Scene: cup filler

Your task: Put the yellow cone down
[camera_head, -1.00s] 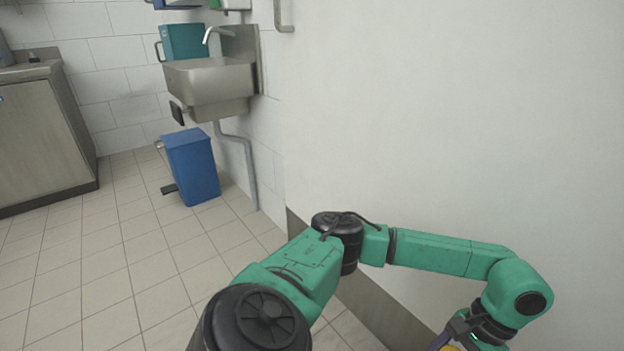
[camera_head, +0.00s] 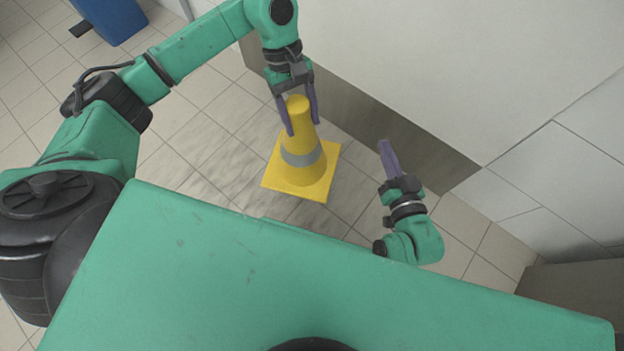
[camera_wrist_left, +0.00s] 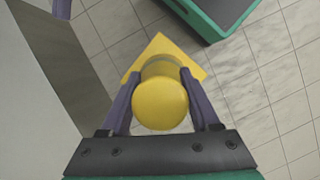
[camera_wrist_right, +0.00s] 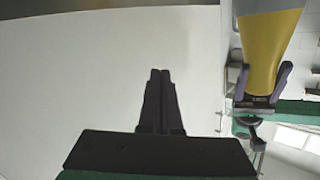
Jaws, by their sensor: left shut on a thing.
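The yellow cone (camera_head: 303,172) with a grey band and square base is upright below my left gripper (camera_head: 303,128). The two fingers of that gripper are shut on the cone's upper part, one on each side. In the left wrist view the round yellow top (camera_wrist_left: 160,103) sits between the fingers, with a corner of the base beyond it. I cannot tell whether the base touches the floor. My right gripper (camera_head: 386,146) is to the right of the cone, apart from it, with its fingers together and empty. The right wrist view shows the cone (camera_wrist_right: 264,50) at its upper right.
The tiled floor (camera_head: 205,135) around the cone is clear. A white wall with a dark lower strip (camera_head: 420,155) stands close behind the cone and my right gripper. A blue bin (camera_head: 112,18) is at the upper left.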

